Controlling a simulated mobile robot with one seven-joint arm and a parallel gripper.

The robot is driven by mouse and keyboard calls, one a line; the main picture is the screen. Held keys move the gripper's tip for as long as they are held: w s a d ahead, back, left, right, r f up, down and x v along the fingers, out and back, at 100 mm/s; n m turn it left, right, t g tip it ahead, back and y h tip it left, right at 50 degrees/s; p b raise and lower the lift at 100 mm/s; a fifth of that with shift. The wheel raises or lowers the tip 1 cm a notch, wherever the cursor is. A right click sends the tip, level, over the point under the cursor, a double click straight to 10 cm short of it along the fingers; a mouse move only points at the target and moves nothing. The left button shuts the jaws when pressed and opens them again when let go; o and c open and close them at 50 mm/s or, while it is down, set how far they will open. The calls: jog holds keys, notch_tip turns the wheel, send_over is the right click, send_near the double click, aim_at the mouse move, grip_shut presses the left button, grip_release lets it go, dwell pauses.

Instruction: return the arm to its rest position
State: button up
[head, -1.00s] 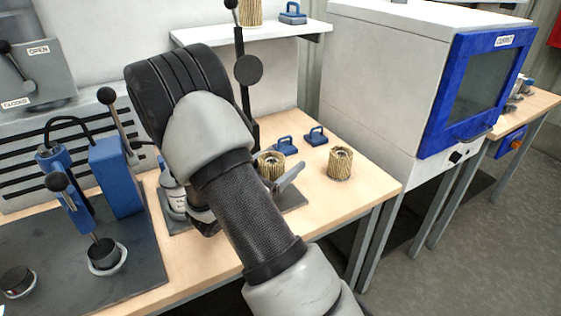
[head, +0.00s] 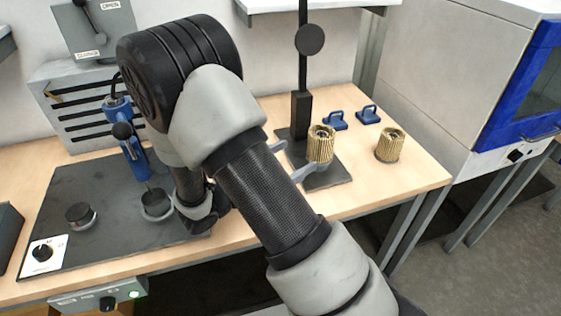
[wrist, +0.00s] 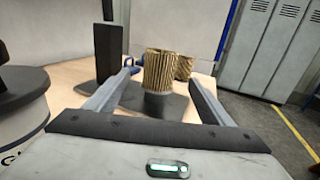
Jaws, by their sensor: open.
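My arm reaches across the head view and hides most of my gripper. Its two grey fingers (head: 298,158) show to the left of a ribbed tan filter cartridge (head: 320,145), one passing in front of its lower part. The cartridge stands upright on a stand with a dark base plate (head: 335,176). In the wrist view my gripper (wrist: 166,78) is open, its fingers spread with nothing gripped.
A second cartridge (head: 390,145) stands on the bench to the right. Two blue handled pieces (head: 335,120) lie behind. The stand's black column (head: 302,70) rises close to my gripper. A blue lever device (head: 133,150) on a dark mat is left, a blue-framed cabinet (head: 535,85) right.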

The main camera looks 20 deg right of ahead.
jog(key=shift+v, duration=1.65)
jog(key=s+d+r+m+g+y, duration=0.3)
jog(key=s+m+g+y, duration=0.15)
jog(key=s+m, duration=0.3)
jog(key=s+d+r+m+g+y, duration=0.3)
jog(key=s+r+m+g+y, duration=0.15)
jog(key=s+m, duration=0.3)
jog(key=s+a+r+m+t+y, duration=0.3)
jog(key=a+r+m+t+y, duration=0.2)
jog(key=a+m+t+y, duration=0.15)
notch_tip(320, 180, up, 19)
jog(key=a+m+t+y+p, duration=0.1)
jog(key=p, duration=1.6)
jog(key=shift+w, duration=0.2)
